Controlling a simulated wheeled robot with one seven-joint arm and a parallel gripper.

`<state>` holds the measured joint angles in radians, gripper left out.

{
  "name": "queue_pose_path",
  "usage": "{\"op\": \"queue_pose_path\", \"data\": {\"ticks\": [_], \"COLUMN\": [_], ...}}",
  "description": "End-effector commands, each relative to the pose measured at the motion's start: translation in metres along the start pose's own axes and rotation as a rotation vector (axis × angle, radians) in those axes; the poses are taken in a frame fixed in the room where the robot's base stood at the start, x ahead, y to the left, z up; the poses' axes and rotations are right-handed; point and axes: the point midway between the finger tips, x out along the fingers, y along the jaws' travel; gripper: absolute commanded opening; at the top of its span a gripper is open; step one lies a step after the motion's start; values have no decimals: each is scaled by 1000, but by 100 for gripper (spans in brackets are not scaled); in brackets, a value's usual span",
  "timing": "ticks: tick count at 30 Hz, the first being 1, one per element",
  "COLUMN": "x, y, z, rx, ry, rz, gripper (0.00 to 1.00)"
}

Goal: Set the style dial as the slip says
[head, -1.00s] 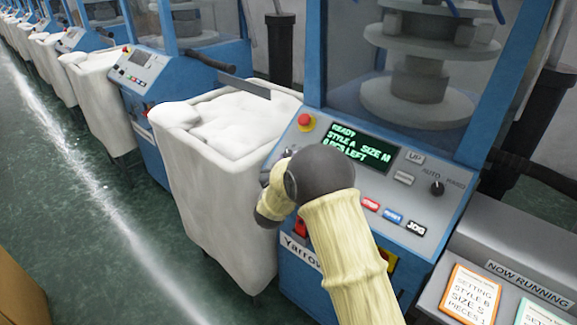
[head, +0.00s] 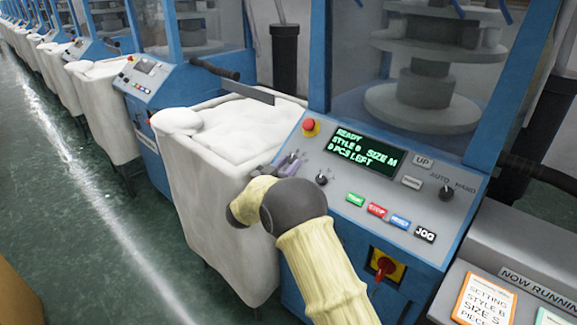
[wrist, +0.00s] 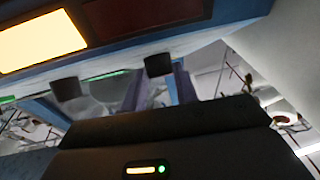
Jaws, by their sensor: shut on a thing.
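My gripper (head: 288,165) is at the left end of the front machine's sloped panel. Its two purple-grey fingers are shut on the style dial. In the wrist view, the style dial's dark knob (wrist: 158,65) sits between the fingertips (wrist: 160,85). Another dark dial (head: 322,179) is just to the right, free of the gripper; it also shows in the wrist view (wrist: 68,89). The green-lettered display (head: 364,151) reads READY, STYLE B, SIZE M, 0 PCS LEFT. The orange-edged slip (head: 485,303) reads STYLE B, SIZE S; its bottom line is partly cut off.
A red stop button (head: 310,127) is above the dials. Coloured push buttons (head: 377,210), an AUTO/HAND knob (head: 446,193) and a red-yellow switch (head: 385,267) are to the right. A white-filled bin (head: 215,190) stands close to the left, beside my arm.

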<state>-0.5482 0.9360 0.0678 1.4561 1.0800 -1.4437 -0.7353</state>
Motion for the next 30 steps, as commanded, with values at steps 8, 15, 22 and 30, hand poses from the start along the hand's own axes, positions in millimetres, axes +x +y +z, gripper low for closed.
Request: {"op": "queue_pose_path", "data": {"ticks": [8,15,22,30], "x": [1,2,-10,-59], "y": [0,2,1,0], "z": [1,1,0,1], "rx": [-1,-1,-1,-2], "ry": [-1,-1,-1,-1], "rz": [-2,1,-1,-6], "gripper": [51,51,51,51]}}
